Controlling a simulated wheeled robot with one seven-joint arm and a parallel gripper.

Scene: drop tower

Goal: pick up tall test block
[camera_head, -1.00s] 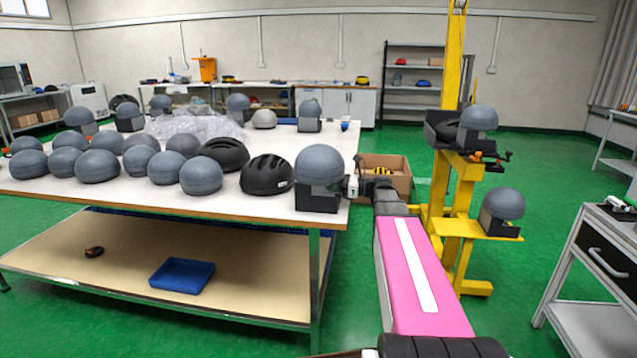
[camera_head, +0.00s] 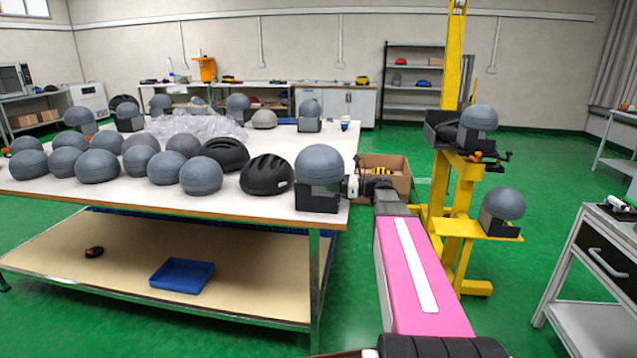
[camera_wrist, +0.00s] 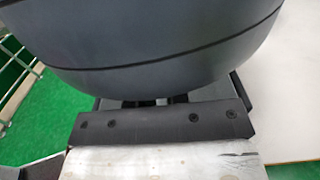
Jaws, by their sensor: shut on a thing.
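The tall test block, a grey dome (camera_head: 320,163) on a dark squared base (camera_head: 317,202), stands upright at the front right corner of the white-topped table (camera_head: 230,207). My gripper (camera_head: 348,187) is at its right side, against the block at the table's edge. In the wrist view the grey dome (camera_wrist: 160,45) fills the top of the picture, with a dark bolted plate (camera_wrist: 160,122) below it. My gripper is shut on the block. The fingertips are mostly hidden by the dome and plate. I see no clear gap between block and table.
Several grey domes and two black helmets (camera_head: 267,175) crowd the table to the left. A cardboard box (camera_head: 398,180) is behind my arm. A yellow tower (camera_head: 453,190) carrying grey domed blocks stands to the right. A grey cart (camera_head: 590,260) is at far right.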

